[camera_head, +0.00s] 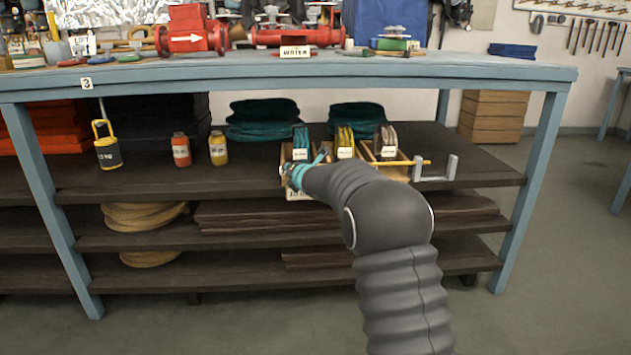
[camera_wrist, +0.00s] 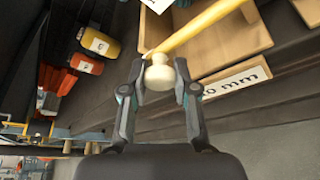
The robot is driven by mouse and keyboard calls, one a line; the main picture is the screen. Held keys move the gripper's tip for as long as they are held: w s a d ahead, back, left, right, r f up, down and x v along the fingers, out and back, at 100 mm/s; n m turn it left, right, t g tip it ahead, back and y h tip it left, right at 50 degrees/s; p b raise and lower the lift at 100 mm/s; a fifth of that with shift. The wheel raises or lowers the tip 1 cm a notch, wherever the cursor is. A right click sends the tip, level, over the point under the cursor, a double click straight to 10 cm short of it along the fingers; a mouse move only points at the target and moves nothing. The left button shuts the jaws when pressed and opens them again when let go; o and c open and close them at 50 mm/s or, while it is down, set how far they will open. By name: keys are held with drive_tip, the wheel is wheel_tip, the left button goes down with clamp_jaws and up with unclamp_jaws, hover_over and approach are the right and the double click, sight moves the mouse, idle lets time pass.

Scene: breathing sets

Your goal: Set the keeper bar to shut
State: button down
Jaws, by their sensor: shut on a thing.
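The keeper bar (camera_head: 408,162) is a thin yellow bar along the front of the wooden bins on the upper shelf. Its right part shows in the head view, near grey upright brackets (camera_head: 450,167). In the wrist view the bar (camera_wrist: 205,27) runs up to the right from a cream knob (camera_wrist: 158,77). My gripper (camera_wrist: 160,84) is shut on this knob, one finger on each side. In the head view my gripper (camera_head: 296,174) is at the left bin, and my arm hides the middle of the bar.
Bins with teal (camera_head: 301,140), yellow (camera_head: 345,140) and brown (camera_head: 388,138) contents stand behind the bar. Red (camera_head: 181,150) and yellow (camera_head: 218,149) bottles stand to the left. The blue bench top (camera_head: 450,68) overhangs the shelf. Floor at right is clear.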

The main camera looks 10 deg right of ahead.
drive_tip(key=shift+a, duration=1.35)
drive_tip(key=c, duration=1.1)
unclamp_jaws()
drive_tip(key=shift+c, duration=0.2)
drive_tip(key=v, duration=1.2)
drive_tip(key=shift+d, duration=0.1)
